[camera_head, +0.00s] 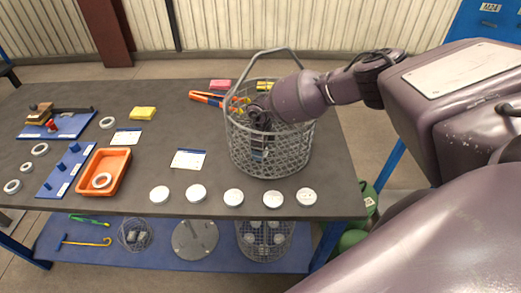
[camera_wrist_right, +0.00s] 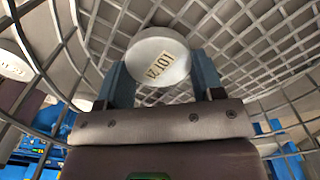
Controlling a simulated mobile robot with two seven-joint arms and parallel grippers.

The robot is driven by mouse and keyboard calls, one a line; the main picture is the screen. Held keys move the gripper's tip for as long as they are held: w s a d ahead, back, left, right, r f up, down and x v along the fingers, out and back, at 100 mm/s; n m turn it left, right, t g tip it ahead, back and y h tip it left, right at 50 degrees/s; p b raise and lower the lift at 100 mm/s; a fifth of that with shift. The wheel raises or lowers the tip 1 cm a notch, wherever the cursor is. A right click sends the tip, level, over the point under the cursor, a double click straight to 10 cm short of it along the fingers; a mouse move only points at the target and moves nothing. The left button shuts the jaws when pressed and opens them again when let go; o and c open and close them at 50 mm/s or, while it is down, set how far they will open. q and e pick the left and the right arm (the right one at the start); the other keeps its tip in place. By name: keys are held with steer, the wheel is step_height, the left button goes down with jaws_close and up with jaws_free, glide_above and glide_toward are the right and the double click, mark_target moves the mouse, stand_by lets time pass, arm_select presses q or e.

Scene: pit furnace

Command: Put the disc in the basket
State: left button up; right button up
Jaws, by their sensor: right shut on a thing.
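The grey wire-mesh basket (camera_head: 285,165) with a raised loop handle stands on the dark table, right of centre. My right gripper (camera_head: 260,153) reaches down inside the basket from above, partly hidden by the mesh. In the right wrist view, my right gripper (camera_wrist_right: 160,85) is shut on a white disc (camera_wrist_right: 158,57) with a "LOT" label. The basket's mesh (camera_wrist_right: 240,35) surrounds the disc and fingers in that view. Whether the disc touches the basket floor I cannot tell. Several other white discs (camera_head: 233,197) lie in a row along the table's front edge. My left gripper is not in view.
An orange tray (camera_head: 127,172) with a ring and a blue pegboard (camera_head: 65,170) stand on the left. Orange-handled pliers (camera_head: 208,97) and a pink block (camera_head: 220,84) lie behind the basket. Cards and a yellow block (camera_head: 143,113) are scattered. A blue lower shelf (camera_head: 85,255) holds more items.

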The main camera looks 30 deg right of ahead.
steer(key=shift+w+a+f, duration=0.1)
steer(key=shift+a+f, duration=0.1)
steer(key=shift+f, duration=0.1)
steer(key=shift+d+f, duration=0.15)
steer(key=shift+f, duration=0.15)
steer(key=shift+f, duration=0.15)
steer(key=o, duration=1.2)
steer(key=shift+c, duration=0.2)
